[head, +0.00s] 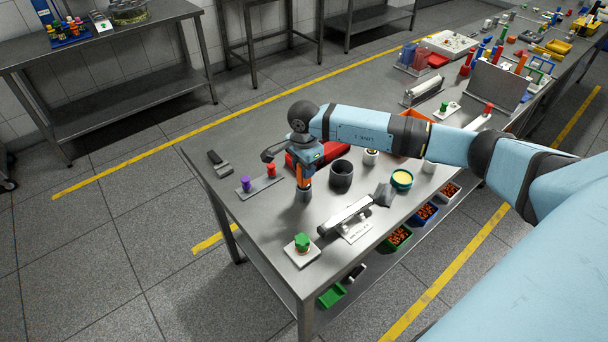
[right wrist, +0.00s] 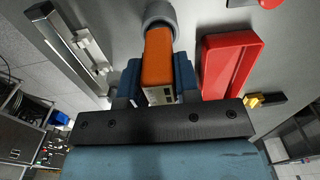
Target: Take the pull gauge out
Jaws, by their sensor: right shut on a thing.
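The pull gauge (head: 303,181) is an orange upright device over a small grey round holder (head: 304,195) on the steel table. My right gripper (head: 304,166) reaches down from above and is shut on it. In the right wrist view the orange pull gauge (right wrist: 158,58) sits between my blue fingers (right wrist: 157,85). Its far end meets the rim of the grey holder (right wrist: 160,14). Its lower end seems to be within the holder, but I cannot tell how deep. My left gripper is not in view.
A dark cup (head: 341,174) stands close right of the holder. A red tray (right wrist: 229,62) lies beside the gripper. A plate with purple and red knobs (head: 260,187) is to the left. A metal bar device (head: 346,215) and a green-knobbed block (head: 301,249) stand nearer the front edge.

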